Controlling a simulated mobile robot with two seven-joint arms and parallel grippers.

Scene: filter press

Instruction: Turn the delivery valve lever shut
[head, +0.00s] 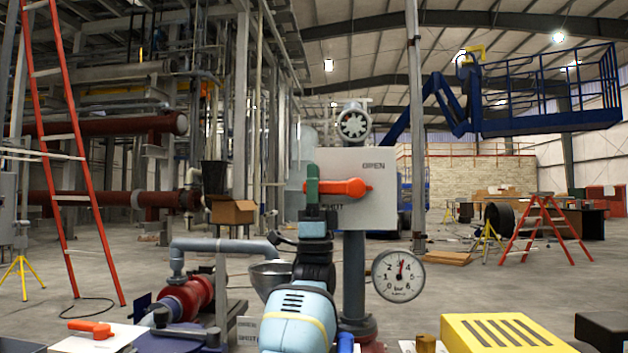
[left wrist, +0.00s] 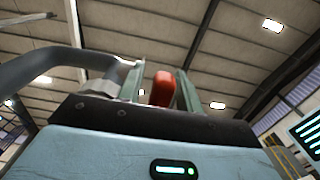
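A red-orange lever (head: 342,187) lies level across a pale plate (head: 380,205) marked OPEN near its top. Its thick pivot end is to the right and its handle points left. My left gripper (head: 313,182) is at the lever's left end, its green fingers upright in the head view. In the left wrist view the red lever (left wrist: 162,88) stands between the two fingers of my gripper (left wrist: 159,86). A gap shows on the left side of the lever, so the fingers look open around it. My right gripper is not in view.
A second orange lever (head: 90,328) sits on a white plate at the lower left. A pressure gauge (head: 398,275) stands right of the grey post (head: 354,275). A yellow slotted box (head: 505,333) is at the lower right. A grey pipe (head: 225,245) runs at left.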

